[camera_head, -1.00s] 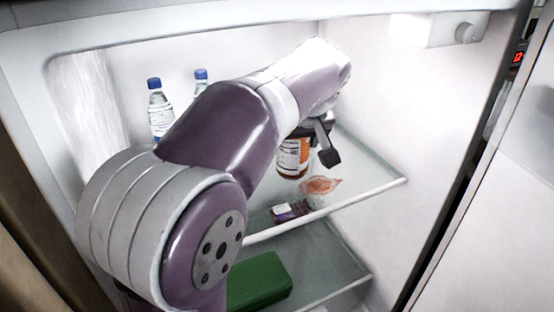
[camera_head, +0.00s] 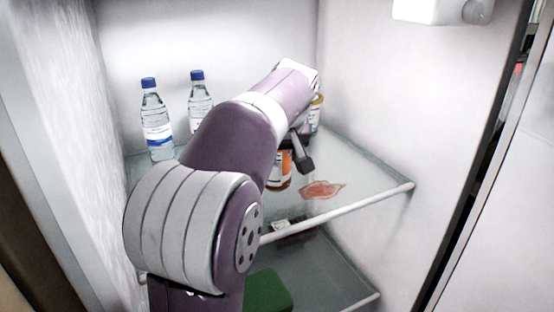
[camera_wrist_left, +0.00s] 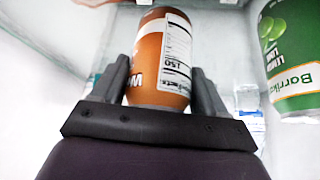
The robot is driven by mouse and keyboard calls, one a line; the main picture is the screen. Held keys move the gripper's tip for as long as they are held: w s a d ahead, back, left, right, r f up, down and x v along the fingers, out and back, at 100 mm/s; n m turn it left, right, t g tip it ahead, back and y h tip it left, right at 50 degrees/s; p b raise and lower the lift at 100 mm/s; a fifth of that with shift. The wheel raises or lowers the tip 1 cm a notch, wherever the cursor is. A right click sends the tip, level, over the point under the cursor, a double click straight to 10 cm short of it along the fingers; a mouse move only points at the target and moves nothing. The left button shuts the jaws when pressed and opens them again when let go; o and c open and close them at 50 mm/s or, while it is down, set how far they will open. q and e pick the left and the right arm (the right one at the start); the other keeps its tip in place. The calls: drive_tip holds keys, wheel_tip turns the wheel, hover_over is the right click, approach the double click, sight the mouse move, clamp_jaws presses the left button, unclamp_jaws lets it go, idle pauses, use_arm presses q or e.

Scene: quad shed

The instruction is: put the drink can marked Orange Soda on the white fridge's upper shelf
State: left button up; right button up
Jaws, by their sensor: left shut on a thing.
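The orange can (camera_head: 279,174) is mostly hidden behind my left arm in the head view, with only its lower part showing. In the left wrist view the can (camera_wrist_left: 160,60) stands between both fingers, with its nutrition label and a bit of white lettering showing; its full name is not readable. My left gripper (camera_wrist_left: 161,82) is shut on it. In the head view this gripper (camera_head: 292,152) is inside the white fridge (camera_head: 400,100), over the glass upper shelf (camera_head: 365,185). I cannot tell whether the can's base touches the shelf. My right gripper is not in view.
Two water bottles (camera_head: 157,125) (camera_head: 200,100) stand at the back left. A container (camera_head: 316,112) is partly hidden behind my gripper. A green can (camera_wrist_left: 292,60) is close by on the right. A flat orange-pink item (camera_head: 321,190) lies near the front. A green box (camera_head: 268,290) is lower down.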

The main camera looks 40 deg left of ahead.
use_arm(q)
drive_tip(key=o, duration=1.3)
drive_tip(key=shift+f, duration=0.1)
drive_tip(key=shift+r, duration=0.4)
drive_tip(key=p+v, duration=0.6)
drive_tip(key=v, duration=0.5)
drive_tip(key=shift+s+d+r, duration=0.2)
drive_tip(key=shift+d, duration=0.05)
